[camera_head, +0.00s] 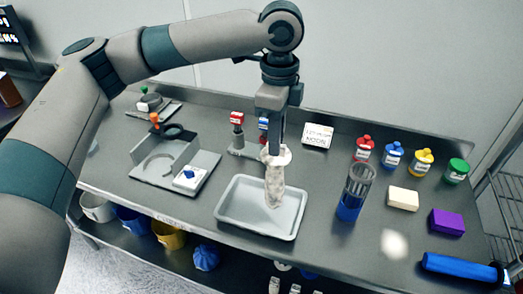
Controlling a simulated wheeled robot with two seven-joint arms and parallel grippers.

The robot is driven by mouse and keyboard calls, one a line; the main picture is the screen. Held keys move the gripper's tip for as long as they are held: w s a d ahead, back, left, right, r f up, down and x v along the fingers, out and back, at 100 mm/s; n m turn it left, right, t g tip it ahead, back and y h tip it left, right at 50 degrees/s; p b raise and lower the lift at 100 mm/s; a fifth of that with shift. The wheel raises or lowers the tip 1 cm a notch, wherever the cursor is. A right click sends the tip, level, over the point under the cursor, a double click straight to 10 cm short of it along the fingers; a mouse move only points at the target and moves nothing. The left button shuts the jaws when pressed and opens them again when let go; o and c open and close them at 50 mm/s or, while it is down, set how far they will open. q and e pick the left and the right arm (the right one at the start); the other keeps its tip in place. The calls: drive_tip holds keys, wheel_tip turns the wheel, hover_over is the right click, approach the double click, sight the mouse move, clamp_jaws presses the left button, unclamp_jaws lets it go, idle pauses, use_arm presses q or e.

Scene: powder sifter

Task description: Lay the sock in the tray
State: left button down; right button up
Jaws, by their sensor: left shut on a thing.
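A pale, cream-coloured sock (274,187) hangs down from my left gripper (273,150), which is shut on its upper end. The white tray (229,206) lies on the metal bench, and the sock's lower end is in front of the tray's inside in the head view. I cannot tell whether the sock touches the tray floor. The gripper is above the tray's back edge, pointing straight down, and its fingertips are partly hidden by the sock. My right gripper is not in view.
A clear cylinder with blue contents (354,193) stands right of the tray. A grey fixture (168,161) sits to the left. Several coloured bottles (392,155) stand at the back right, with a cream block (403,198) and purple block (446,222) nearby. A blue roller (460,267) lies at front right.

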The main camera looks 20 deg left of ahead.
sight(275, 177)
use_arm(q)
drive_tip(key=a, duration=0.1)
drive_tip(key=w+a+f, duration=0.1)
drive_tip(key=a+f, duration=0.1)
drive_tip(key=shift+w+a+f+p, duration=0.2)
drive_tip(key=shift+w+a+p, duration=0.05)
drive_tip(key=shift+a+p, duration=0.15)
drive_tip(key=shift+d, duration=0.1)
wheel_tip(275, 177, down, 4)
drive_tip(key=shift+p, duration=0.85)
drive_tip(key=shift+f, duration=0.1)
drive_tip(key=c, duration=1.8)
unclamp_jaws()
drive_tip(key=shift+c, duration=0.2)
